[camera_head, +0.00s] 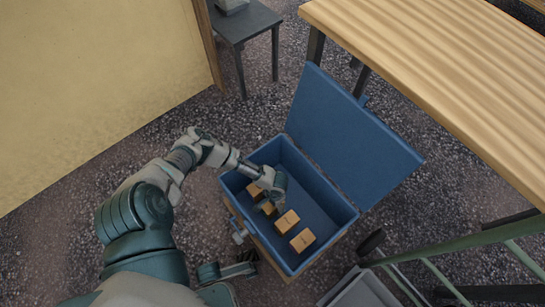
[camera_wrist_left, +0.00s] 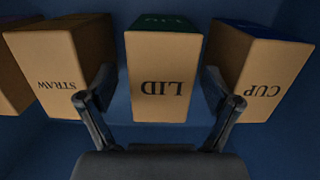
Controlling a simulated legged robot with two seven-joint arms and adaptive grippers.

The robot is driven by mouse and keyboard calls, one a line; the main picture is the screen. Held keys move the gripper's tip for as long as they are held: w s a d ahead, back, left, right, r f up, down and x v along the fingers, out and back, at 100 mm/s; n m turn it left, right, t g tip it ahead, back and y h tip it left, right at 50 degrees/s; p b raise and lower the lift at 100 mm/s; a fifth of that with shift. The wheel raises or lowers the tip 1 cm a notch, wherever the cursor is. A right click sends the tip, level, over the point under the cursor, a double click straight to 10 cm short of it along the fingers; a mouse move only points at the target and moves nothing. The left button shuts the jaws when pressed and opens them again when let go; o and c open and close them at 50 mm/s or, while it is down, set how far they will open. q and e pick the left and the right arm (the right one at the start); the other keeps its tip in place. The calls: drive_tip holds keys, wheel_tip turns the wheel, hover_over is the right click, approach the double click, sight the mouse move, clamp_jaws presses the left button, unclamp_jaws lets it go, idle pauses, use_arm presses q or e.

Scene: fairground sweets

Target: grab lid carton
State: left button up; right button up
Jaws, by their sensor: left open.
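The lid carton (camera_wrist_left: 165,82) is a tan box with a green top. In the left wrist view it stands in the middle, its LID lettering upside down. My left gripper (camera_wrist_left: 159,98) is open, with one finger on each side of this carton. It also shows in the head view (camera_head: 273,188), reaching down into a blue chest (camera_head: 346,213). There the lid carton (camera_head: 268,208) appears partly hidden by the gripper. I cannot tell if the fingers touch it. My right gripper is not in view.
The straw carton (camera_wrist_left: 58,75) and the cup carton (camera_wrist_left: 262,70) stand close on either side. Another carton (camera_wrist_left: 12,85) shows at the left edge. The chest's blue lid (camera_head: 350,140) is open. A wooden table (camera_head: 440,75) is at the right, and a green rail (camera_head: 470,240) below it.

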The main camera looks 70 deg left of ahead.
use_arm(q)
drive_tip(key=shift+a+f, duration=0.15)
drive_tip(key=shift+f, duration=0.05)
drive_tip(key=shift+c, duration=0.9)
drive_tip(key=c, duration=1.2)
drive_tip(key=shift+r, duration=0.1)
drive_tip(key=shift+c, duration=0.2)
